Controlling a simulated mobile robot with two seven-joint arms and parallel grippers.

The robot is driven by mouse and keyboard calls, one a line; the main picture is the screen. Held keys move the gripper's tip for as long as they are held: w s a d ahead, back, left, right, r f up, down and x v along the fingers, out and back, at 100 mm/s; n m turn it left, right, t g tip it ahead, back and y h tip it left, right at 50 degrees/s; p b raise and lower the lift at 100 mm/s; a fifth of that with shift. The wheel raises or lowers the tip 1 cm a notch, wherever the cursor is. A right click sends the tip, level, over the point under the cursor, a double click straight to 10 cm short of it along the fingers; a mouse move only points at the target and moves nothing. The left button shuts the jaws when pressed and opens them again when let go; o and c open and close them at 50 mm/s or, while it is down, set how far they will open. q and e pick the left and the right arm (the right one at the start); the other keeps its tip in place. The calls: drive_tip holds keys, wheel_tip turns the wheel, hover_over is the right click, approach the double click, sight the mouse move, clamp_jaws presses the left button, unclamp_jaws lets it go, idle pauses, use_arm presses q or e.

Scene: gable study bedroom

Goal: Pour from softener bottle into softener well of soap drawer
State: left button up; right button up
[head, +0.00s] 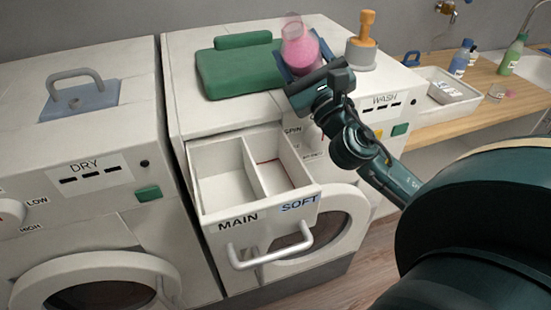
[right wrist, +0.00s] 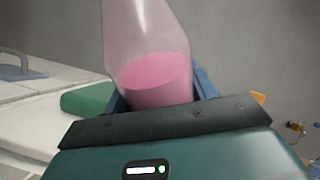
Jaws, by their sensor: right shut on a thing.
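The softener bottle (head: 299,45) is clear with pink liquid in its lower part. My right gripper (head: 303,72) is shut on it, above the washer top at the back. In the right wrist view the bottle (right wrist: 155,70) stands between the blue fingers, close to upright, its top cut off by the frame. The soap drawer (head: 196,190) is pulled out, with a MAIN compartment (head: 222,185) on the left and a narrower softener well (head: 277,180), marked SOFT, on the right. The bottle is behind and above the drawer, away from the well. My left gripper is not in view.
A green folded cloth or pad (head: 238,72) lies on the washer top left of the bottle. An orange-handled object (head: 363,40) stands right of it. A dryer (head: 80,140) is at left; a wooden counter (head: 485,90) with bottles and a tray is at right.

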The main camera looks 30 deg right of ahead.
drive_tip(key=shift+d+n+t+p, duration=0.2)
drive_tip(key=shift+n+t+p, duration=0.2)
drive_tip(key=shift+p, duration=0.25)
drive_tip(key=shift+f+y, duration=0.35)
drive_tip(key=shift+y, duration=0.05)
drive_tip(key=shift+w+n, duration=0.1)
drive_tip(key=shift+n, duration=0.7)
drive_tip(key=shift+r+n+t+y, duration=0.2)
drive_tip(key=shift+n+t+y, duration=0.15)
drive_tip(key=shift+y, duration=0.25)
drive_tip(key=shift+w+d+n+b, duration=0.15)
drive_tip(key=shift+n+b, duration=0.1)
drive_tip(key=shift+b, duration=0.3)
drive_tip(key=shift+d, duration=0.1)
drive_tip(key=shift+r, duration=0.2)
drive_tip(key=shift+y, duration=0.4)
drive_tip(key=shift+r+n+b, duration=0.15)
drive_tip(key=shift+n+b, duration=0.25)
drive_tip(key=shift+d, duration=0.1)
use_arm(q)
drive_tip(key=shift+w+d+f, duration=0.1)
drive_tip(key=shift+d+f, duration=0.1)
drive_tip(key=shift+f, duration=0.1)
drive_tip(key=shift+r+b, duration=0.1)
drive_tip(key=shift+b, duration=0.3)
use_arm(e)
drive_tip(key=shift+n+t, duration=0.25)
drive_tip(key=shift+n, duration=0.05)
